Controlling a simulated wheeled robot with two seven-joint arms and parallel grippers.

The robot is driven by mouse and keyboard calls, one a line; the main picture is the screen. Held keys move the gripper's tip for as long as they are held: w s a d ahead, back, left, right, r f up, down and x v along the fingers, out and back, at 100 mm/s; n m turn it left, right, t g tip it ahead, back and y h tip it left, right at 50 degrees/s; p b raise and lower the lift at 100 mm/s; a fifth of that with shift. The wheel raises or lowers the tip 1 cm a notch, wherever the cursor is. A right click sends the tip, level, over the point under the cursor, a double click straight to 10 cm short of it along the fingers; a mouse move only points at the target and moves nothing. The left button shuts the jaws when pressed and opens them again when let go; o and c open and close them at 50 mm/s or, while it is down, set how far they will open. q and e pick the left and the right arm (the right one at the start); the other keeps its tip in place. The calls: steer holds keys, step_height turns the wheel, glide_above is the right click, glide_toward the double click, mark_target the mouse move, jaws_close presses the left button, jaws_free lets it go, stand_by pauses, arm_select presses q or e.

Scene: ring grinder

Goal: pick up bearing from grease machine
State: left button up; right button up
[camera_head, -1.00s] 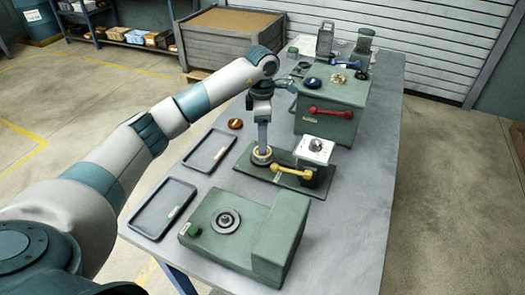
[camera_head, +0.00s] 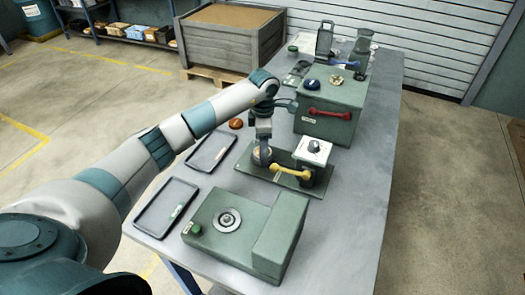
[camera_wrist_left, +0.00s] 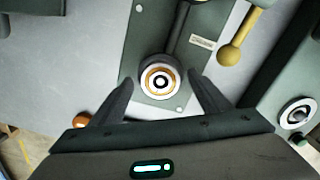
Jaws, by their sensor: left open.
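The grease machine (camera_head: 245,166) is a green plate with a white-topped box and a yellow handle (camera_head: 292,173). My left gripper (camera_head: 262,150) points down over the bearing. In the left wrist view, its open fingers (camera_wrist_left: 160,90) lie to either side of the bearing, with gaps visible. My right gripper is not in view.
A green grinder (camera_head: 270,240) with a metal disc stands nearer on the table. A green box with a red handle (camera_head: 328,112) stands farther back. The table's right strip is clear.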

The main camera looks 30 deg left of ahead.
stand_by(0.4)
arm_select(q)
steer(key=c, duration=1.1)
steer(key=shift+c, duration=1.1)
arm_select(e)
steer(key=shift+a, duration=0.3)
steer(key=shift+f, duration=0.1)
